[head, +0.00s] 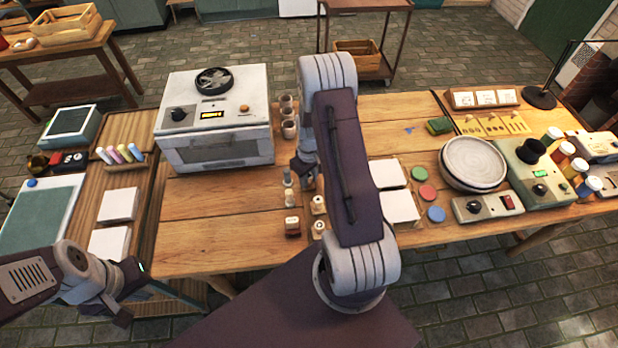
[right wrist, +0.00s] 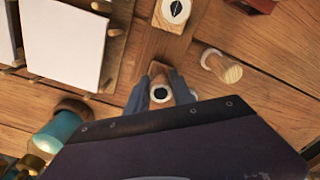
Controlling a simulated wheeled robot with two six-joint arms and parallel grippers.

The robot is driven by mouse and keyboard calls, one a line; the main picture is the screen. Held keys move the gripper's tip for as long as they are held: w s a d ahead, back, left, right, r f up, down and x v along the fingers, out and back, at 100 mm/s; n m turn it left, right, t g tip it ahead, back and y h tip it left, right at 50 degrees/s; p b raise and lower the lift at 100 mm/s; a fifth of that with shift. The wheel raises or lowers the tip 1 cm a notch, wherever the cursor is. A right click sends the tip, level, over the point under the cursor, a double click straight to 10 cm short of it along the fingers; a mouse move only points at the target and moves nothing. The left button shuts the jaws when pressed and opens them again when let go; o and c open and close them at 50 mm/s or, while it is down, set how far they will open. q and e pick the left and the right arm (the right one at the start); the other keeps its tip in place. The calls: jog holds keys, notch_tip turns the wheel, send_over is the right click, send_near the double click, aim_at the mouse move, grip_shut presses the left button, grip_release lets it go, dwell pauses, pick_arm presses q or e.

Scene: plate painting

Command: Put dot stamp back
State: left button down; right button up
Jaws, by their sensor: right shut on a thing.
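My right gripper (right wrist: 163,90) is shut on the dot stamp (right wrist: 160,93), a small wooden stamp with a round white top marked with a dark dot. The stamp is between the two fingers, over or on a wooden strip; I cannot tell whether its base touches. Another stamp with a dark leaf-like mark (right wrist: 172,12) stands on the same strip. In the head view my right gripper (head: 303,170) is among the stamps, partly covered by my arm, which hides the held stamp. My left gripper (head: 128,291) is empty at the lower left, its fingers apart.
Cups (head: 287,115) and the oven (head: 215,125) stand behind left; white tiles (head: 400,207) lie to the right. The table front left is clear.

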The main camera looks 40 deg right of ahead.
aim_at(309, 176)
jog(key=o, duration=1.1)
jog(key=shift+f, duration=0.15)
jog(key=shift+c, duration=0.2)
notch_tip(309, 176, up, 12)
jog(key=s+a+r, duration=0.2)
jog(key=s+a, duration=0.3)
jog(key=a, duration=0.2)
jog(key=s+a+r+m+t, duration=0.1)
jog(key=s+a+r, duration=0.1)
jog(key=s+a, duration=0.3)
jog(key=a, duration=0.3)
jog(key=shift+s+a+r, duration=0.15)
jog(key=shift+s+a, duration=0.15)
jog(key=shift+s, duration=0.1)
jog(key=shift+a, duration=0.1)
